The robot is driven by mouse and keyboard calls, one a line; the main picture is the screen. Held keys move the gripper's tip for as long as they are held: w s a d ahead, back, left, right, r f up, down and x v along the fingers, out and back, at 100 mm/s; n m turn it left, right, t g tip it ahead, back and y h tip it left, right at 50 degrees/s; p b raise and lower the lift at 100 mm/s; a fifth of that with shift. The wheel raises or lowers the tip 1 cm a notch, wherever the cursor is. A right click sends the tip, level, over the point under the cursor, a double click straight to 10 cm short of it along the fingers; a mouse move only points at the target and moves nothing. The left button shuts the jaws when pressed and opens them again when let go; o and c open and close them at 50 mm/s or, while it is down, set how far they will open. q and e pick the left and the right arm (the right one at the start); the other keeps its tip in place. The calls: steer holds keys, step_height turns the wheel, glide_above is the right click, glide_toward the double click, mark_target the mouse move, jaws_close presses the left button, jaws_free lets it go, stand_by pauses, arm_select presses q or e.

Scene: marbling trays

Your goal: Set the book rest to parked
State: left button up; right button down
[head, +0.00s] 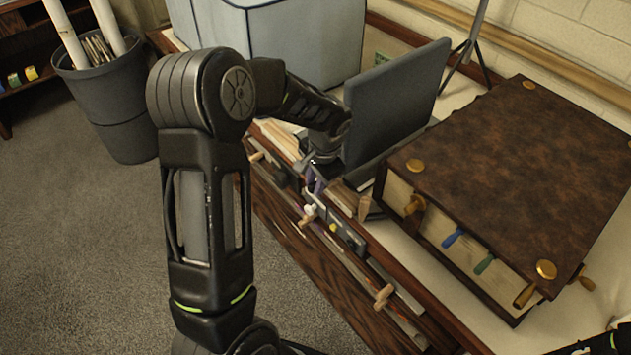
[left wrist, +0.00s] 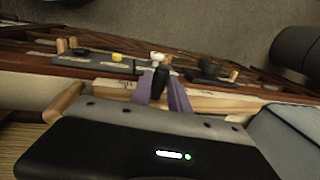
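A dark grey upright panel on a low base, which looks like the book rest (head: 395,105), stands on the bench, leaning slightly back. My left gripper (head: 318,180) is in front of it, at the bench's front edge, partly hidden by my own wrist. In the left wrist view its two purple fingers (left wrist: 163,92) point at the front edge, with a small black knob (left wrist: 161,78) between them. The knob nearly fills the gap; I cannot tell whether the fingers touch it. Only part of my right arm shows at the bottom right corner; its gripper is out of view.
A brown marbled box (head: 520,170) with coloured and brass handles stands on the right. A pale blue-grey box (head: 290,45) is behind. Along the front edge are grey plates with a white knob (head: 310,211) and a yellow button (left wrist: 118,57). A bin (head: 110,110) stands on the floor.

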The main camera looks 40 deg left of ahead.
arm_select(q)
jaws_close()
stand_by(1.0)
